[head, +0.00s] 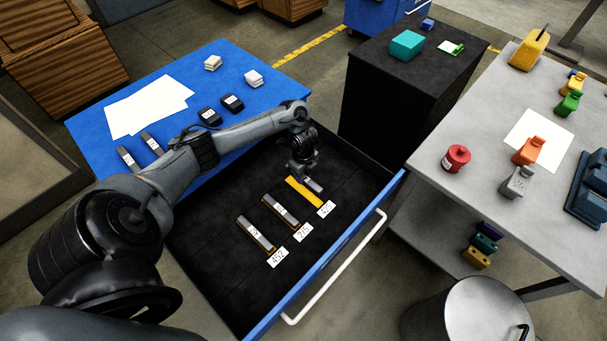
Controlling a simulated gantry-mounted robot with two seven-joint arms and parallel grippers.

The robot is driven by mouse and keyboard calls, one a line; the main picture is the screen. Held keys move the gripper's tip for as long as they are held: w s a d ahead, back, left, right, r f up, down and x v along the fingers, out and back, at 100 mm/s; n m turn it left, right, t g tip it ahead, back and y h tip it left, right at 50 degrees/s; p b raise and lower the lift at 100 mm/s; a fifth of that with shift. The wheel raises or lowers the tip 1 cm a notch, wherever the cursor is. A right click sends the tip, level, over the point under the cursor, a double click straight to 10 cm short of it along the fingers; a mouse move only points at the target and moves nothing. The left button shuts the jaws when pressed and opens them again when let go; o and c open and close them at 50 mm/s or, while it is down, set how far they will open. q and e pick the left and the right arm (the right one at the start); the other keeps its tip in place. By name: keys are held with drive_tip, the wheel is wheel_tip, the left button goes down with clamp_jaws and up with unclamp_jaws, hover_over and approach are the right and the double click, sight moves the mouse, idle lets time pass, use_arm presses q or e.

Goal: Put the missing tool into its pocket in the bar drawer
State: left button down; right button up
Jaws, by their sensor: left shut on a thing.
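The open bar drawer (215,270) has a dark lining and a blue front with a white handle. A grey bar (256,233) lies in the left pocket and another (281,212) in the middle pocket. The right pocket (303,191) shows a bare yellow-orange floor. My left gripper (304,172) points down over the far end of this pocket, shut on a short grey bar (314,185). The bar sits at an angle across the pocket's right edge in the picture; I cannot tell whether it touches the drawer. My right gripper is not in view.
White number labels (278,258) lie in front of the pockets. Behind the drawer is a blue worktop (250,62) with papers, two grey bars and small blocks. A black cabinet (385,110) stands behind right, and a grey table (450,110) with coloured parts stands right.

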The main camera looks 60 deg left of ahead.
use_arm(q)
drive_tip(key=shift+f+b, duration=2.2)
drive_tip(key=shift+f, duration=0.1)
drive_tip(key=shift+f+b, duration=0.35)
drive_tip(key=shift+f, duration=0.4)
drive_tip(key=shift+p, duration=0.3)
drive_tip(key=shift+f, duration=0.5)
idle(0.5)
